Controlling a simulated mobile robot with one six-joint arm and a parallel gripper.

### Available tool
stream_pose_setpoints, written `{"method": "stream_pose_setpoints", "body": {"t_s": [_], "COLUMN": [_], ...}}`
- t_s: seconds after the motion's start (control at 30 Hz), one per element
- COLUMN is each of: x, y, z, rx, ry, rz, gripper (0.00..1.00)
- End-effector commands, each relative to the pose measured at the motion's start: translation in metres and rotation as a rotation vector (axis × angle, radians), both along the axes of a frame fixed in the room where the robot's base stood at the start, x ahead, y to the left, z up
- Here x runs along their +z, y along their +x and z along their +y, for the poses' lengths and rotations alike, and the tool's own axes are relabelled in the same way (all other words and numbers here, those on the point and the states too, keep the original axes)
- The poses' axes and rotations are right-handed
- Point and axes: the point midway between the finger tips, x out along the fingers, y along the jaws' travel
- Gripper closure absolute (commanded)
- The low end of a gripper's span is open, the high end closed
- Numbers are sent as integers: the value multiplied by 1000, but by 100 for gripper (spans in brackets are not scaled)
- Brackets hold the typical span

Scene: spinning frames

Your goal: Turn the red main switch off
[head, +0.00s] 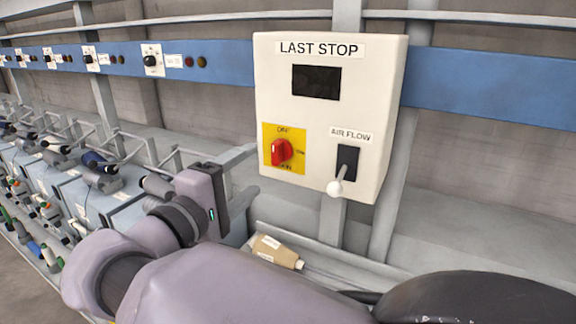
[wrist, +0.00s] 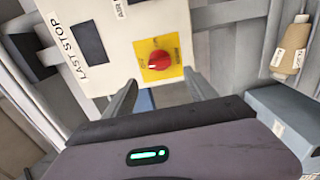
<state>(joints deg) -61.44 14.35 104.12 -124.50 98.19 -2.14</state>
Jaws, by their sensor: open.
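The red main switch (head: 282,152) is a rotary knob on a yellow plate (head: 270,133) at the lower left of a white control box (head: 380,80) labelled LAST STOP. Text shows above and below the knob; the upper word looks like OFF. The knob also shows in the wrist view (wrist: 159,60), where the box appears turned sideways. My gripper (wrist: 160,88) is open and empty in the wrist view. Its two fingers point toward the box, with the knob between and beyond their tips, apart from them. In the head view the fingers are hidden behind my wrist.
An AIR FLOW lever with a white ball (head: 335,188) sticks out right of the switch. A dark display (head: 316,81) is above. A labelled tan bobbin (head: 277,251) lies on the ledge below. Spinning-frame units (head: 90,185) line the left. A blue rail (head: 490,85) runs behind.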

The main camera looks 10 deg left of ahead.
Motion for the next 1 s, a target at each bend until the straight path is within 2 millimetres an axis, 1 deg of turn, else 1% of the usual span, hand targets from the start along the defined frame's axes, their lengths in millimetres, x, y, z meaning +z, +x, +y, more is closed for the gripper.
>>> {"method": "stream_pose_setpoints", "body": {"t_s": [0.03, 0.1, 0.2, 0.33, 0.4, 0.5, 0.77, 0.83, 0.87, 0.93, 0.97, 1.0], "x": [3, 3, 3, 2, 1, 1, 0, -3, -6, -19, -27, -41], "y": [-14, -34, -59, -82, -90, -96, -96, -92, -89, -77, -72, -68], "z": [6, 13, 22, 29, 32, 33, 33, 24, 14, -26, -49, -83], "rx": [5, 5, 5, 2, 1, 0, -2, -20, -40, -118, -163, -229], "ry": [0, 0, 0, -1, 0, 0, 0, 6, 11, 41, 63, 103], "rz": [0, 0, 0, 0, 0, 0, 1, 19, 39, 120, 170, 245], "gripper": [35, 35, 35, 35, 35, 35, 35, 35, 35, 35, 35, 35]}}
